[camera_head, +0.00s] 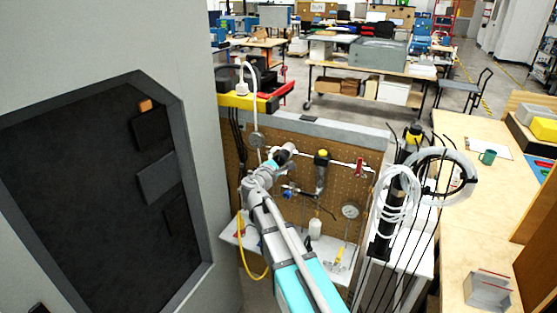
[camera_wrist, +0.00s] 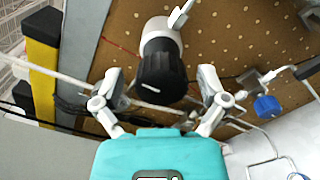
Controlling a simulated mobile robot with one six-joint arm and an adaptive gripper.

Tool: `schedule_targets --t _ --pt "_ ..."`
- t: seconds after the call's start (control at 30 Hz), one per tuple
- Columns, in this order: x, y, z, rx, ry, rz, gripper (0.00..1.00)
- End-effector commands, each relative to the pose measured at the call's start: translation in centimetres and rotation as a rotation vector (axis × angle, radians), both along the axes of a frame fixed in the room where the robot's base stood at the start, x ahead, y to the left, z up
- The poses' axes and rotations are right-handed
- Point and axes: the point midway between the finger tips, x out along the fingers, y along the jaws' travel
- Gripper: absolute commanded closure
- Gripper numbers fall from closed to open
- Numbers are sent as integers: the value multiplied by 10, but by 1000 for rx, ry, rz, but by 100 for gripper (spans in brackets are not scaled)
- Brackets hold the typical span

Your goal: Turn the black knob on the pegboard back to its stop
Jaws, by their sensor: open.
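The black knob (camera_wrist: 162,70) is ribbed and sits on a white cylindrical fitting in front of the brown pegboard (camera_wrist: 225,45). My gripper (camera_wrist: 158,80) is open, with one finger on each side of the knob. In the wrist view a gap shows between the knob and each finger, and the depth of the fingers along it is hard to judge. In the head view the pegboard (camera_head: 341,185) stands beyond my arm, and my gripper (camera_head: 286,152) is at its upper left part. The knob cannot be made out clearly there.
A blue knob (camera_wrist: 267,106) with metal tubing is right of my gripper. A yellow and black post (camera_wrist: 42,60) is at the left. A black, yellow-topped device (camera_head: 321,170), a red-handled valve (camera_head: 360,167) and a gauge (camera_head: 350,210) are on the board. Coiled white tubing (camera_head: 398,205) is at right.

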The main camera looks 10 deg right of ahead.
Motion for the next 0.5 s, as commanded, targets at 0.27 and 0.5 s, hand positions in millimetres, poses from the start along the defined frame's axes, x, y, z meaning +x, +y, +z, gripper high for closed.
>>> schedule_targets --t 0.27,0.5 --pt "-3 1 0 1 0 -1 7" --pt "-18 11 0 1 0 -1 7"
